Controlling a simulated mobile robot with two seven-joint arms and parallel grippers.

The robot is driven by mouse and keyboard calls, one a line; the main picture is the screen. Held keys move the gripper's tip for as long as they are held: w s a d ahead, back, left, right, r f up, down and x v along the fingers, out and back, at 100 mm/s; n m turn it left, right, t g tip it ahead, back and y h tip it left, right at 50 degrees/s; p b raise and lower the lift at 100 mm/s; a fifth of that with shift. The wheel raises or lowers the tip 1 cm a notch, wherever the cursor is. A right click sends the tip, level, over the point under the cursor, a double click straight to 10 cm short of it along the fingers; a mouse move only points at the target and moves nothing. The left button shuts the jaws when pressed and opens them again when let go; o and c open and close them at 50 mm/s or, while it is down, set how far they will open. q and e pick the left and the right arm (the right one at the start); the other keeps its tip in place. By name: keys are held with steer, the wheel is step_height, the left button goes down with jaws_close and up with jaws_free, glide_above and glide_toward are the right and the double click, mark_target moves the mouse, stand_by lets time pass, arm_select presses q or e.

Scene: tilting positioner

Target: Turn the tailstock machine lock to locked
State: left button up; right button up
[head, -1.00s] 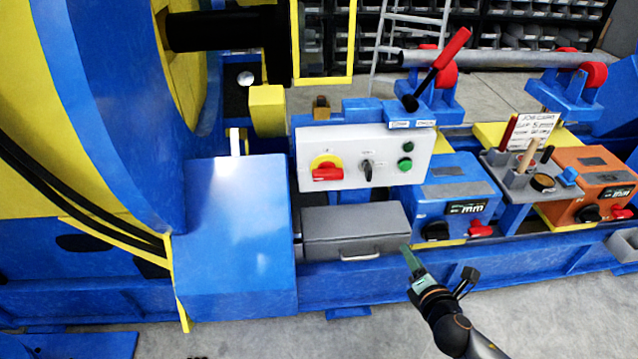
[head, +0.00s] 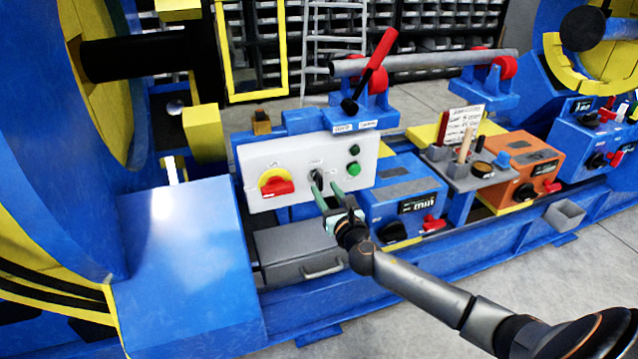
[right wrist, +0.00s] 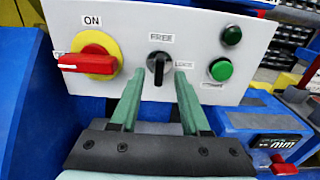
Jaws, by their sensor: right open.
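The white control panel (head: 222,168) carries a small black rotary knob (head: 318,176). In the right wrist view this knob (right wrist: 159,68) stands upright, its handle toward the FREE label (right wrist: 161,38); a LOCK label (right wrist: 185,72) is at its right. My right gripper (head: 326,192) is open in front of the panel, just below the knob. In the right wrist view its green fingers (right wrist: 159,82) stand apart to the left and right of the knob, with nothing held. Whether the tips touch the panel cannot be told. My left gripper is not in view.
A red switch on a yellow disc (right wrist: 95,62) is left of the knob, and a green button (right wrist: 221,69) is right. A grey drawer box (head: 290,250) sits below the panel. A red-handled lever (head: 374,60) rises behind it.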

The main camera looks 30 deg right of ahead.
mark_target(321, 184)
steer(key=shift+b+x, duration=0.45)
steer(key=shift+x, duration=2)
steer(key=shift+a, duration=0.1)
jaws_close()
